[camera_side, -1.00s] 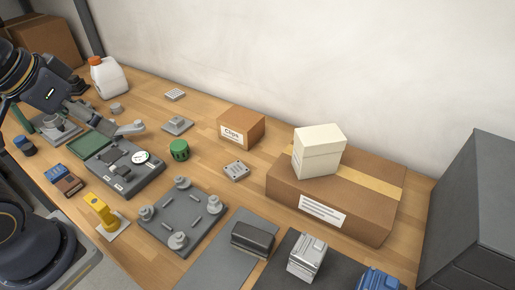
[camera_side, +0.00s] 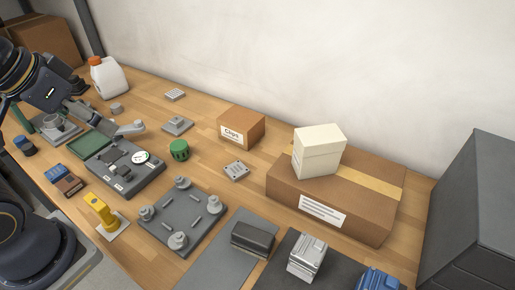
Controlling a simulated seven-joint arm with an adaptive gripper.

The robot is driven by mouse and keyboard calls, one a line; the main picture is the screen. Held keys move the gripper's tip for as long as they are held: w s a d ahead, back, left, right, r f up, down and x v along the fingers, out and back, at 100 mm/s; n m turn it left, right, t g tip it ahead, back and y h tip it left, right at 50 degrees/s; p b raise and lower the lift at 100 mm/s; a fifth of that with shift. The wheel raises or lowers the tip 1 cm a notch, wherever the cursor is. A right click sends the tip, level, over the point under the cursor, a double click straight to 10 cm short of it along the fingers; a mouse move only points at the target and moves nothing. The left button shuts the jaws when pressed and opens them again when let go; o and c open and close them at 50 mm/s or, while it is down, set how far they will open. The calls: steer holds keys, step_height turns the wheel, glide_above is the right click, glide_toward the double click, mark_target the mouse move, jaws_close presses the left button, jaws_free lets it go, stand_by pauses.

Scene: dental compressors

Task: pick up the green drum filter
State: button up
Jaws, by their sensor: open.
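The green drum filter (camera_side: 179,150) is a short ribbed cylinder standing upright on the wooden bench, near the middle left of the side view. It stands apart from the things around it. My gripper (camera_side: 128,129) reaches in from the left, above the dark fixture with the dial, to the left of the filter and apart from it. It is open, and nothing shows between its fingers. The fingers are small here, and their exact height above the bench is hard to tell.
A dark fixture with a round dial (camera_side: 141,157) stands left of the filter. A grey plate with several knobs (camera_side: 182,218) lies in front. A Clips box (camera_side: 241,128) and a small grey block (camera_side: 236,170) are to the right.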

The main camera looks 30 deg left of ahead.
steer(key=shift+o, duration=0.4)
step_height(320, 180, up, 3)
steer(key=w, duration=0.2)
steer(key=n+g, duration=0.3)
steer(key=g, duration=0.3)
glide_above(178, 145)
step_height(178, 145, down, 24)
steer(key=shift+s+r, duration=0.1)
steer(key=shift+r, duration=0.1)
steer(key=shift+w+f, duration=0.2)
steer(key=shift+f, duration=2.75)
steer(key=c, duration=1.1)
